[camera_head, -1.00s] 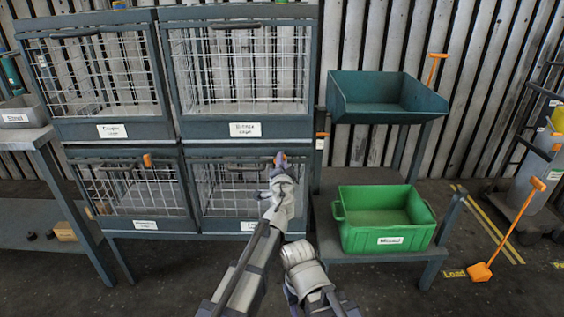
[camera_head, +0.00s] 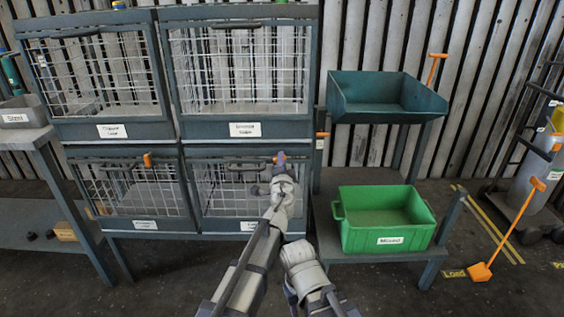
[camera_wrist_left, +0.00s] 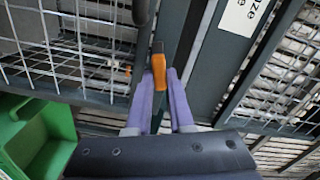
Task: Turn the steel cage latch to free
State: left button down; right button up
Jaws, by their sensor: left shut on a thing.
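The latch (camera_wrist_left: 158,73) shows in the left wrist view as an orange handle on the dark frame, between my fingertips. My left gripper (camera_head: 280,160) is at the top frame of the lower right mesh cage (camera_head: 222,192) in the head view. Its two purple fingers (camera_wrist_left: 160,88) are shut on the latch in the left wrist view. In the head view the gripper hides most of the latch. The label on the lower right cage is too blurred to read and partly hidden by my arm. My right gripper is not in view.
Another orange latch (camera_head: 147,160) stands upright on the lower left cage. A green bin (camera_head: 345,232) and a dark teal tray (camera_head: 345,112) are to the right. An orange-handled shovel (camera_head: 481,271) stands at the far right. Dark door handles (camera_head: 247,166) jut from the cages.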

pick_arm(q)
jog(key=shift+m, duration=1.7)
jog(key=c, duration=0.8)
grip_release()
jog(key=s, duration=0.8)
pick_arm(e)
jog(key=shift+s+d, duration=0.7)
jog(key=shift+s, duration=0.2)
pick_arm(q)
jog(key=shift+w, duration=0.1)
